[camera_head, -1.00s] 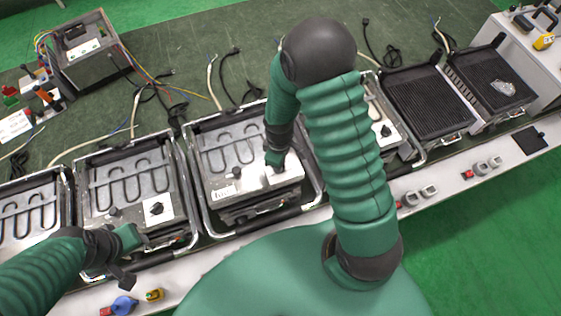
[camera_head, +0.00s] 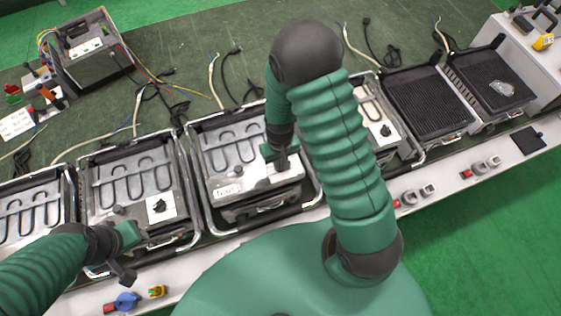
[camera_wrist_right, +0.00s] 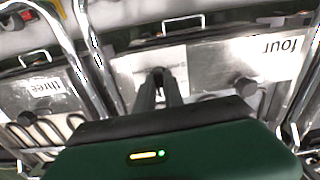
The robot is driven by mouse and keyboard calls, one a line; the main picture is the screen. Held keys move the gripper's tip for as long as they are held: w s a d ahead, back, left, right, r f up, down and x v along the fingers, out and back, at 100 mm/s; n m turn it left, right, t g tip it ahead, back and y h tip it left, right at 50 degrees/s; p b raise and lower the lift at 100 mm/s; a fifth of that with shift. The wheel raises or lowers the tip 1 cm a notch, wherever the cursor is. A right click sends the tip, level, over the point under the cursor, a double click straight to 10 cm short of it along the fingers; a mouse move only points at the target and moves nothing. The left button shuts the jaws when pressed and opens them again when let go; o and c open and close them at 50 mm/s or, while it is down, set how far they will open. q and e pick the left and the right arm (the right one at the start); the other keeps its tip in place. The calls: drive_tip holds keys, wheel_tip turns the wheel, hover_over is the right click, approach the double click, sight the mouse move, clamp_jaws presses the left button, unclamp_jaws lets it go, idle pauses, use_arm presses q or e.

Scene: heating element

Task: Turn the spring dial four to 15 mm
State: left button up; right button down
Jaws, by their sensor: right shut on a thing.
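The middle heating unit (camera_head: 240,215) has a metal front panel with a label reading "four" (camera_wrist_right: 283,46), which also shows on the head view's panel (camera_head: 227,190). My right gripper (camera_head: 282,165) reaches down onto the right part of this panel. In the right wrist view, its two dark fingers (camera_wrist_right: 159,82) are close together on the dark spring dial (camera_wrist_right: 158,71). The dial is mostly hidden by the fingers, and its setting cannot be read. My left gripper (camera_head: 126,255) hangs over the front of the neighbouring unit, touching no dial; its jaw opening is unclear.
A dark knob (camera_wrist_right: 246,87) stands on the same panel, near the label. Metal tube frames (camera_wrist_right: 84,40) rise between units. Grill plates (camera_head: 428,100) stand to the right.

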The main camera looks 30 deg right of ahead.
drive_tip(key=shift+w+d+r+m, duration=0.1)
drive_tip(key=shift+w+r+m, duration=0.05)
drive_tip(key=shift+w+m, duration=0.25)
drive_tip(key=c, duration=1.6)
unclamp_jaws()
drive_tip(key=shift+o, duration=0.8)
drive_tip(key=shift+s, duration=0.1)
wheel_tip(320, 180, up, 16)
drive_tip(key=shift+r, duration=0.2)
